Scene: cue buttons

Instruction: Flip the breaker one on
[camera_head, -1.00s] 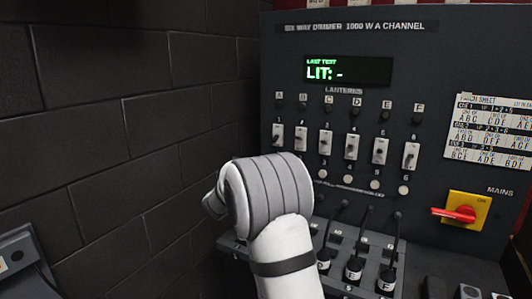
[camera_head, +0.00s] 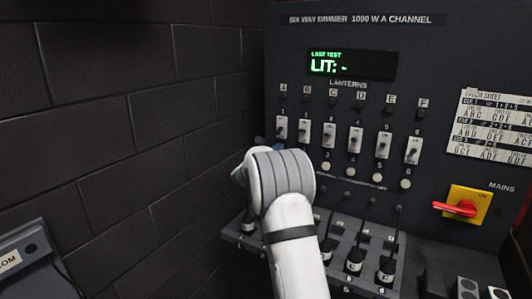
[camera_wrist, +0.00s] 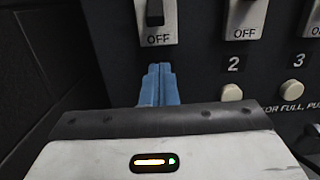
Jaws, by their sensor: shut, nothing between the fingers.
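Breaker one (camera_head: 282,128) is the leftmost white-plated switch with a dark lever in the row on the dimmer panel, under lantern A. In the wrist view its lower part (camera_wrist: 167,20) shows at the top, with the lever just above the word OFF. My gripper (camera_wrist: 158,72) is shut and empty, its blue fingertips just below that plate. I cannot tell whether the fingertips touch the panel.
More breakers (camera_head: 329,137) stand in a row to the right, with round pale buttons (camera_wrist: 232,92) below them. A red mains handle (camera_head: 456,208) is at the right. A dark brick wall (camera_head: 130,130) is close on the left.

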